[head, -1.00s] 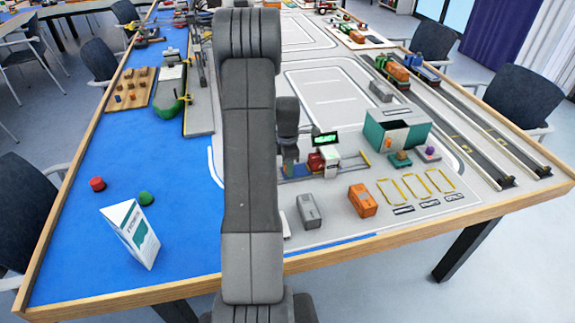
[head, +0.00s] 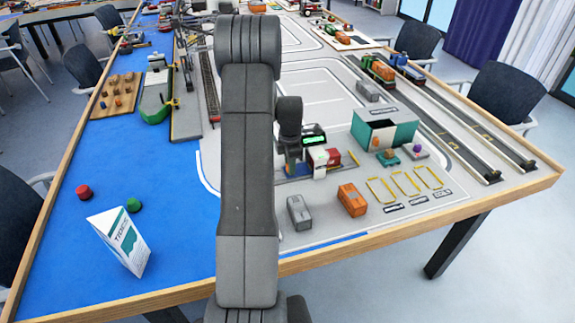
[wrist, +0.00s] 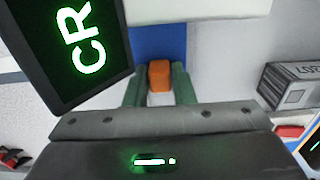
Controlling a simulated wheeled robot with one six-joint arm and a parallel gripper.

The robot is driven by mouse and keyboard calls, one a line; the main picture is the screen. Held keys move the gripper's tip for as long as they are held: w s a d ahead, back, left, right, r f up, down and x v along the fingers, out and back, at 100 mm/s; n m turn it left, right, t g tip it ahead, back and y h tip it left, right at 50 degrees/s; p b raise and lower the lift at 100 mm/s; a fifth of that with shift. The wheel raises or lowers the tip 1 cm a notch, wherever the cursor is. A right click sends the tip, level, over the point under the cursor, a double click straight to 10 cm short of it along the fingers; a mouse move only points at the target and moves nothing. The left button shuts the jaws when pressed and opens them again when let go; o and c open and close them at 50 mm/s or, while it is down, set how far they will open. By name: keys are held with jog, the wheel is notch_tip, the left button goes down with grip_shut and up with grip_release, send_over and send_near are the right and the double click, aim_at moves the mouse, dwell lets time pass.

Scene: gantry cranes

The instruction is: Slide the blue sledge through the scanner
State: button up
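The blue sledge (wrist: 158,40) shows in the wrist view as a blue strip running under a white part of the scanner (wrist: 200,8). An orange block (wrist: 159,75), which looks like its handle, fills the gap between the two green fingers of my gripper (wrist: 159,84). The gripper looks shut on it. In the head view the scanner (head: 319,171) is a small white arch with a black, green-lit display (head: 314,139). A red load (head: 334,157) shows just right of the arch. My arm hides much of the sledge there.
A grey container (head: 299,212) and an orange container (head: 352,200) stand in front of the scanner. A green-and-white open box (head: 401,132) stands to the right. The scanner display (wrist: 75,45) is close to my gripper in the wrist view.

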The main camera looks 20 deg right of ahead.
jog(key=o, duration=0.3)
notch_tip(320, 180, up, 14)
dwell(0.5)
jog(key=shift+f, duration=0.1)
